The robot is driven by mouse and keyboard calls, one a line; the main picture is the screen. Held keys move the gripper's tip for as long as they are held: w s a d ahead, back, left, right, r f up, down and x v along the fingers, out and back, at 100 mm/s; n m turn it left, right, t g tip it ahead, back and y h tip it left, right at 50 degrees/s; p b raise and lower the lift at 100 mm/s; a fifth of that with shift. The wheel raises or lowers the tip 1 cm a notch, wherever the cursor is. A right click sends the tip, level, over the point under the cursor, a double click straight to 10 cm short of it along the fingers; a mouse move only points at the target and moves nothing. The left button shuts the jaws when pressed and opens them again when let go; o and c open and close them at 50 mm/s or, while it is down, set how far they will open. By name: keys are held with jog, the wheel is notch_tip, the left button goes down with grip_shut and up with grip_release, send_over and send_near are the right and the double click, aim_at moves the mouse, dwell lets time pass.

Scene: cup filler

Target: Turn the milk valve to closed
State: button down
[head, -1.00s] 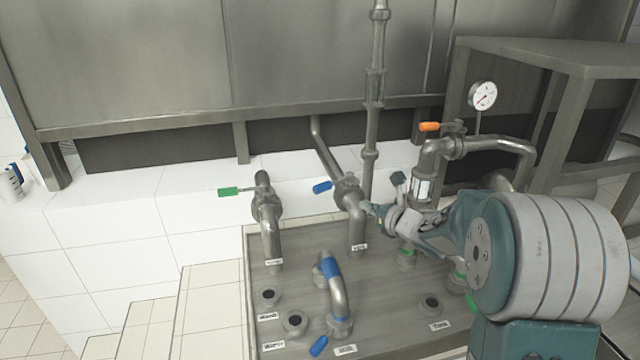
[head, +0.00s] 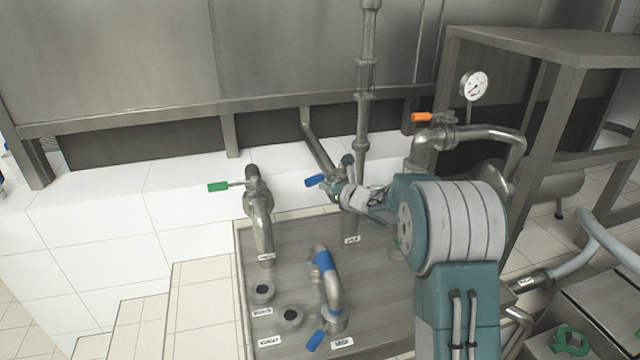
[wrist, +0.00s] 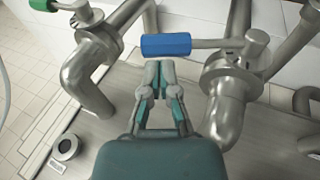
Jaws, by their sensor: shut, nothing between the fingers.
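A valve with a blue handle (head: 314,181) sits on a steel pipe at the back of the steel counter. In the wrist view the blue handle (wrist: 166,45) lies sideways, just beyond my fingertips. My gripper (wrist: 159,66) is shut and empty, its fingertips close together below the handle. I cannot tell whether they touch it. In the head view my gripper (head: 334,191) is beside this valve and hides part of its body. The pipe labels are too small to read, so I cannot tell which valve carries milk.
A green-handled valve (head: 219,187) is to the left, and an orange-handled valve (head: 422,117) with a gauge (head: 474,86) to the right. A bent pipe with a blue band (head: 327,269) stands in front. A tall vertical pipe (head: 366,90) rises behind my gripper.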

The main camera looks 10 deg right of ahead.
aim_at(310, 179)
jog(key=x, duration=0.2)
jog(key=shift+w+a, duration=0.15)
jog(key=shift+a, duration=0.2)
jog(key=shift+a, duration=0.1)
jog(key=shift+w+a, duration=0.2)
jog(key=shift+w, duration=0.05)
jog(key=w+a, duration=0.2)
jog(key=w, duration=0.1)
jog(key=shift+w+a, duration=0.1)
jog(key=shift+a, duration=0.3)
